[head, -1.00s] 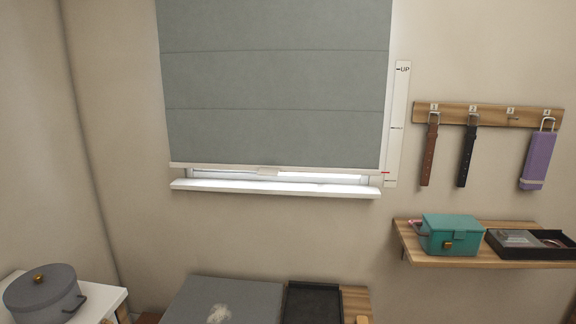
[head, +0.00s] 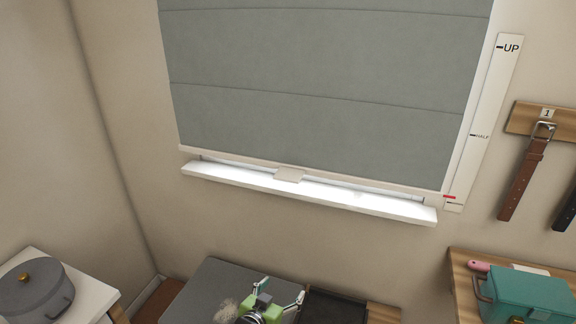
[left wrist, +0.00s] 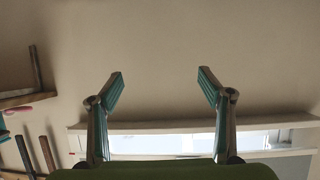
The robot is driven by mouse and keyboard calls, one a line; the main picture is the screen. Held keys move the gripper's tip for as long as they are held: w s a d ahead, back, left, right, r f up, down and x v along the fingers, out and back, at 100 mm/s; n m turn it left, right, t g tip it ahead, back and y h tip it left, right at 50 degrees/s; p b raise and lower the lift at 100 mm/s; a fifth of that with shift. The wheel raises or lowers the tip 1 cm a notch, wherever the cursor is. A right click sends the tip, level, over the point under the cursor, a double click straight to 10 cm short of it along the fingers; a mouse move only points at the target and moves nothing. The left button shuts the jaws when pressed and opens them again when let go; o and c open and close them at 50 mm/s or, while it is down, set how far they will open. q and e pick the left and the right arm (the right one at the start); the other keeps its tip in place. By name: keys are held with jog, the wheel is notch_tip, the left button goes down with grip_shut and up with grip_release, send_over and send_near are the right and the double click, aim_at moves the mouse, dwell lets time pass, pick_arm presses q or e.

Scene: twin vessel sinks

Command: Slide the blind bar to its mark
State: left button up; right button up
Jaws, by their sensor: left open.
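The grey blind (head: 320,75) hangs low over the window. Its pale bottom bar (head: 375,182), with a small pull tab (head: 290,175) at its middle, is just above the sill. The white scale strip (head: 487,115) at the right reads UP at the top and HALF midway, with a lower tick. A red pointer (head: 449,197) is just above that tick. My left gripper (head: 278,290) is open and empty, below the sill in the head view. Its spread fingers (left wrist: 160,72) show in the left wrist view against bare wall, with the sill (left wrist: 270,122) beyond. My right gripper is out of view.
A grey pot (head: 35,290) stands on a white surface at lower left. A grey panel (head: 205,285) and dark tray (head: 335,309) lie below the window. A teal box (head: 530,297) sits on the right shelf, below a hanging brown belt (head: 519,185). The wall before the blind is clear.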

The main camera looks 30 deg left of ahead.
aim_at(285, 180)
pick_arm(q)
jog(key=w+a+r+n+t+y+p, duration=0.1)
jog(key=a+r+t, duration=0.15)
jog(key=r, duration=1.15)
jog(key=w+a+r+t+y+p, duration=0.1)
jog(key=a+r+t+p, duration=0.15)
jog(key=r, duration=1.15)
jog(key=p+x, duration=0.1)
jog(key=x, duration=1.2)
jog(key=shift+s+a+p, duration=0.1)
jog(key=shift+a+p, duration=0.05)
jog(key=shift+p, duration=0.25)
jog(key=shift+w+a+f, duration=0.15)
jog(key=shift+w, duration=0.4)
